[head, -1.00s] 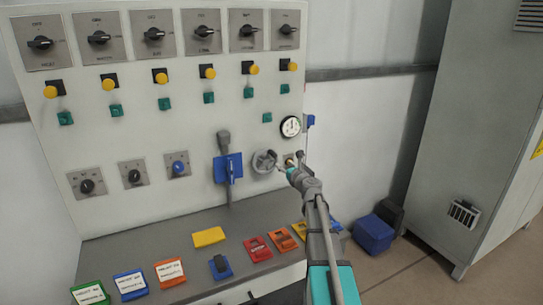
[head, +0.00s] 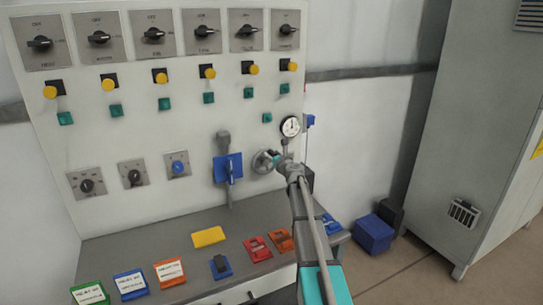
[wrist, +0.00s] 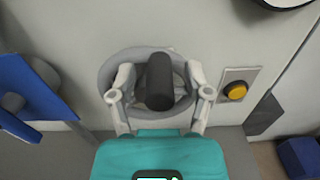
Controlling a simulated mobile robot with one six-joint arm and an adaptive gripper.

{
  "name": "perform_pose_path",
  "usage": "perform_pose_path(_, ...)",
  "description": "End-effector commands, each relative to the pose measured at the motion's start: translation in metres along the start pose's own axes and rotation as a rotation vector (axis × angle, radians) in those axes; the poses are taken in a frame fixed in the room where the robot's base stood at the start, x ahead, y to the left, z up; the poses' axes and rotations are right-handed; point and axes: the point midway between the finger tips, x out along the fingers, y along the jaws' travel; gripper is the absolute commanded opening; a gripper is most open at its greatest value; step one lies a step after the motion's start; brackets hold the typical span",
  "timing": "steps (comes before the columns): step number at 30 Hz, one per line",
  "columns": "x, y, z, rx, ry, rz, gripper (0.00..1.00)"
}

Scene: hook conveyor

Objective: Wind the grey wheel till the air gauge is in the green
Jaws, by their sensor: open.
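The grey wheel (head: 261,163) is on the panel's lower right, partly hidden by my gripper (head: 274,159). In the wrist view the wheel's grey rim (wrist: 108,72) lies behind the fingers, and its dark handle (wrist: 158,82) sticks out towards the camera. My gripper (wrist: 160,76) is open, one finger on each side of the handle; I cannot tell whether either touches it. The air gauge (head: 290,126) is a round white dial with a dark rim, just above and right of the wheel. Its needle and any green band are too small to read.
A blue lever plate (head: 228,168) is close left of the wheel. A yellow button (wrist: 235,91) is close on the right in the wrist view. A grey desk (head: 150,238) with coloured tags juts out below. A blue box (head: 374,234) stands on the floor at right.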

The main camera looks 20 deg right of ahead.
Motion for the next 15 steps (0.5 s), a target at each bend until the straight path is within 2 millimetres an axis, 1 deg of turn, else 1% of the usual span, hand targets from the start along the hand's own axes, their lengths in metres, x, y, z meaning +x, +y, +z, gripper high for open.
perform_pose_path(6,0.0,0.0001,0.0,0.0,0.0,0.0,0.64)
perform_pose_path(7,0.0,0.0001,0.0,0.0,0.0,0.0,0.62)
perform_pose_path(11,-0.0001,0.0002,0.0,0.0,0.0,0.0,0.38)
perform_pose_path(12,-0.0001,0.0001,0.0,0.0,0.0,0.0,0.31)
perform_pose_path(14,-0.0001,0.0001,0.0,0.0,0.0,0.0,0.2)
perform_pose_path(15,-0.0001,0.0001,0.0,0.0,0.0,0.0,0.12)
